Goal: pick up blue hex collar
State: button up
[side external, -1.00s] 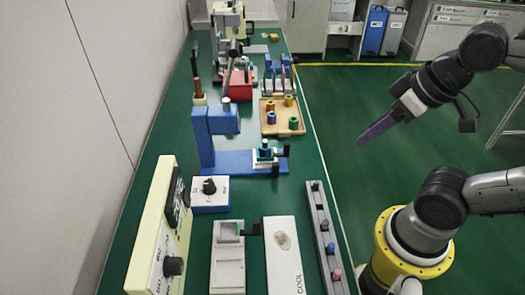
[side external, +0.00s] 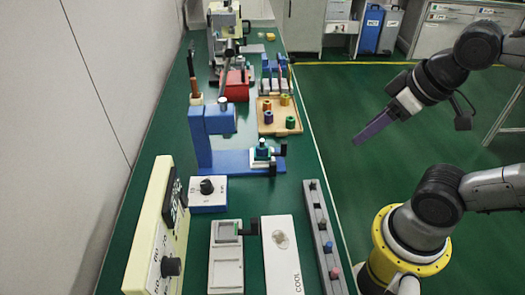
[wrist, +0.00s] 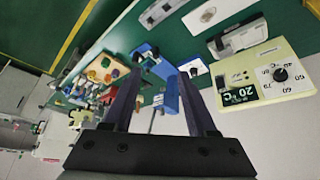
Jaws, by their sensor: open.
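A small blue piece (side external: 328,246) stands on the long grey peg strip (side external: 318,222) near the table's right edge in the side view; it may be the blue hex collar, but its shape is too small to tell. Another blue-topped piece (side external: 262,152) sits on the teal and white seat of the blue stand (side external: 222,158). My gripper (side external: 358,140) hangs over the green floor, right of the table and apart from everything, fingers pointing down and left. In the wrist view my gripper (wrist: 160,75) shows two spread dark purple fingers with nothing held between them.
A red piece (side external: 334,272) shares the strip. A wooden tray (side external: 272,130) holds several coloured collars. A white COOL block (side external: 283,265), a grey box (side external: 226,268) and a cream dial panel (side external: 150,235) stand at the front. The air between my gripper and the table is free.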

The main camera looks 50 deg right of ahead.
dwell(0.4)
jog(key=o, duration=0.3)
